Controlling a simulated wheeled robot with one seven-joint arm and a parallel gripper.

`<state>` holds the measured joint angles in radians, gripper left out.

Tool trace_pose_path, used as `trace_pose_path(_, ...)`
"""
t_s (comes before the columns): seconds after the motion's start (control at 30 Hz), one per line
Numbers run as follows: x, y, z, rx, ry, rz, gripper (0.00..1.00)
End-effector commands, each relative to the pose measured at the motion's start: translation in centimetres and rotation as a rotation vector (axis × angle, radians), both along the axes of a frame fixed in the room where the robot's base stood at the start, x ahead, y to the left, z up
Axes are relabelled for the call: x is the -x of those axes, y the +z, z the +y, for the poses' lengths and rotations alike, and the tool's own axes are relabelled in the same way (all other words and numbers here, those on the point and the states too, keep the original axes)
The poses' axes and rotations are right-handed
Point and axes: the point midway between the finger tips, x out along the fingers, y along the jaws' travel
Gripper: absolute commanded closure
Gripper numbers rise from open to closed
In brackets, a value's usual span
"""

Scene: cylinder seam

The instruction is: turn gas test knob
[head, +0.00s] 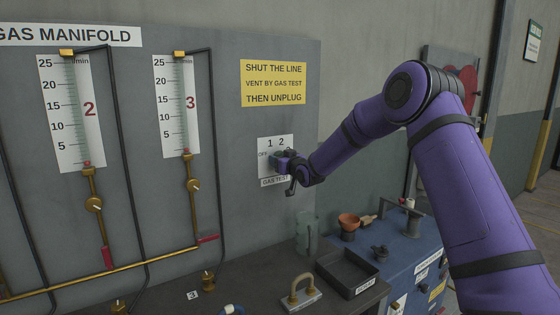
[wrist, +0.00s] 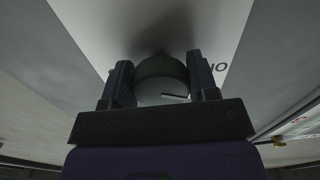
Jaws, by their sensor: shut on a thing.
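The white gas test plate (head: 281,142) is on the grey panel, with "OFF", "1", "2" and "GAS TEST" marked on it. My purple arm reaches to it from the right, and my gripper (head: 281,160) is at the plate, hiding most of the knob. In the wrist view the round dark knob (wrist: 161,68) sits between the two fingers of my gripper (wrist: 162,82), which are shut on it. A pale line (wrist: 175,96) shows on the knob's near face. Which mark the knob points at cannot be told.
A yellow sign (head: 273,83) hangs above the plate. Two flow gauges (head: 72,120) with brass pipes are to the left. Below are a bench with a black tray (head: 346,272), a padlock (head: 301,291), a glass jar (head: 307,235) and a blue cabinet (head: 415,250).

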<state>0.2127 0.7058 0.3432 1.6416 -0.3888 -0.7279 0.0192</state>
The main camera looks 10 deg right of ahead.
Motion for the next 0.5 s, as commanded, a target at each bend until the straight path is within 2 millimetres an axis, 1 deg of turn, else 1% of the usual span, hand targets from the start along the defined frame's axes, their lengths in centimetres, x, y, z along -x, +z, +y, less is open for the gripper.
trace_pose_path(0.2, 0.01, -0.19, -0.04, 0.094, 0.0, -0.026, 0.7)
trace_pose_path(0.5, 0.0, -0.24, -0.09, 0.144, 0.0, -0.042, 0.7)
